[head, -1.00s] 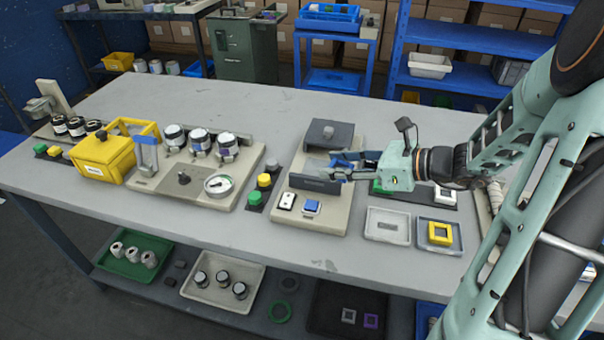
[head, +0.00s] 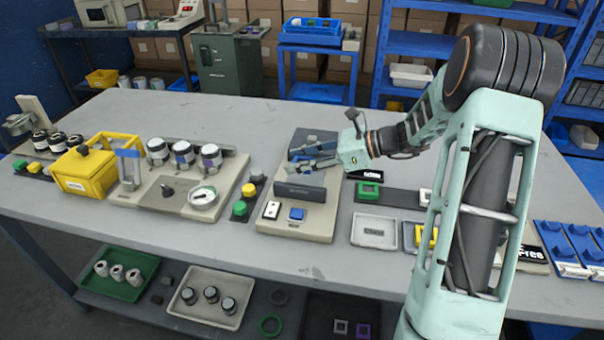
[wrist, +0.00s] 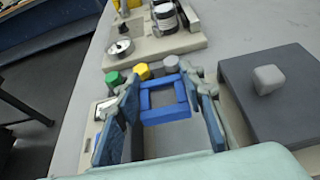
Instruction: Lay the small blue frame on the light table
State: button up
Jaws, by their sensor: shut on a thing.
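My gripper (head: 296,158) is shut on the small blue frame, a square ring that shows clearly between the fingers in the wrist view (wrist: 166,115). In the head view the fingers mostly hide the frame. I take this station to be the light table, but no label shows. I cannot tell how high the frame is above it.
A dark block with a knob (wrist: 268,80) stands close to the right of the fingers. A green frame (head: 369,190), a pale tray (head: 374,231) and a yellow frame partly behind my arm (head: 427,238) lie right of the station. Green and yellow buttons (head: 240,208) stand left.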

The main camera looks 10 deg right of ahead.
aim_at(302, 179)
jog(key=shift+w+d+f, duration=0.25)
jog(key=shift+w+f, duration=0.15)
jog(key=shift+f, duration=0.2)
jog(key=shift+w+d+f, duration=0.25)
jog(key=shift+w+f, duration=0.1)
jog(key=shift+f, duration=0.2)
jog(key=shift+f+b, duration=0.35)
jog(key=shift+f, duration=1.1)
jog(key=shift+f, duration=0.2)
jog(key=o, duration=1)
